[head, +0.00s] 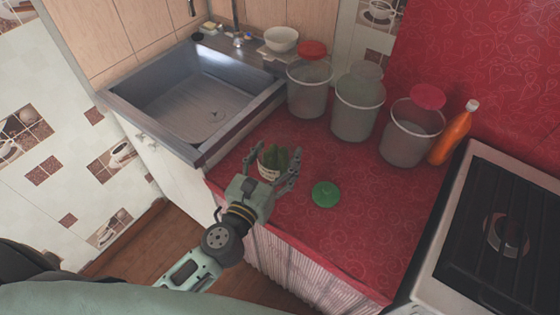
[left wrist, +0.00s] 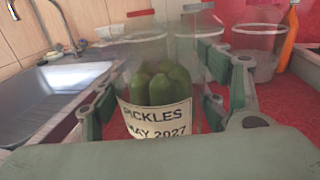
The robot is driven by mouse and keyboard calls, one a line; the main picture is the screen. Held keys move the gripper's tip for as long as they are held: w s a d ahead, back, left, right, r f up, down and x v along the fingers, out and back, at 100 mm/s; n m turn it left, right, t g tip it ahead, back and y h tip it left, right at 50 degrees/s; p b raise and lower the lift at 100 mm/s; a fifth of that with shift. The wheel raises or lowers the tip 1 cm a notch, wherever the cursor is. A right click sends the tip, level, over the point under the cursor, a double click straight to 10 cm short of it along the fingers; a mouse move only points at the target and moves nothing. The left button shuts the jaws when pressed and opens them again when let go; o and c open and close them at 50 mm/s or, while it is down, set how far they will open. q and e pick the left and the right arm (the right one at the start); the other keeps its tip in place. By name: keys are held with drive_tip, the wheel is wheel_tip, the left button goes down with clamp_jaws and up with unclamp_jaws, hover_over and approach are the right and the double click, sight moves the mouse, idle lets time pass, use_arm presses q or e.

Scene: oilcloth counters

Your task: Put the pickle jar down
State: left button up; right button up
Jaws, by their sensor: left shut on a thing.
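The pickle jar (left wrist: 155,107) is clear, with green pickles inside and a white label reading "PICKLES MAY 2027". My left gripper (head: 275,165) is shut on the jar, with a finger on each side of it. In the head view the jar (head: 268,166) is at the red counter's (head: 300,228) front edge, near the sink. The jar looks upright and its top shows no lid. I cannot tell whether its base touches the counter, as my gripper hides it. A green lid (head: 325,194) lies on the counter to the right. My right gripper is not in view.
Three clear bins (head: 357,105) stand along the back of the counter, with an orange bottle (head: 454,134) beside them. A steel sink (head: 205,105) is at left and a stove (head: 500,235) at right. The counter around the green lid is clear.

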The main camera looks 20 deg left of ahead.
use_arm(q)
drive_tip(key=w+a+f+b, duration=0.1)
drive_tip(key=w+f+b, duration=0.1)
drive_tip(key=w+f, duration=0.1)
drive_tip(key=w+a+f+b, duration=0.1)
drive_tip(key=w+f+b, duration=0.1)
drive_tip(key=w+f, duration=0.1)
drive_tip(key=w+a+f+b, duration=0.1)
drive_tip(key=w+f+b, duration=0.1)
drive_tip(key=w+f, duration=0.1)
drive_tip(key=shift+w+a+f, duration=0.15)
drive_tip(key=shift+a+f, duration=0.05)
drive_tip(key=shift+f, duration=0.15)
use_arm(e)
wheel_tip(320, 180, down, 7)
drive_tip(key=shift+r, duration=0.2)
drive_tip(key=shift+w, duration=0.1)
use_arm(q)
drive_tip(key=shift+f+b, duration=0.15)
drive_tip(key=shift+b, duration=0.25)
drive_tip(key=o, duration=1.9)
drive_tip(key=shift+o, duration=0.2)
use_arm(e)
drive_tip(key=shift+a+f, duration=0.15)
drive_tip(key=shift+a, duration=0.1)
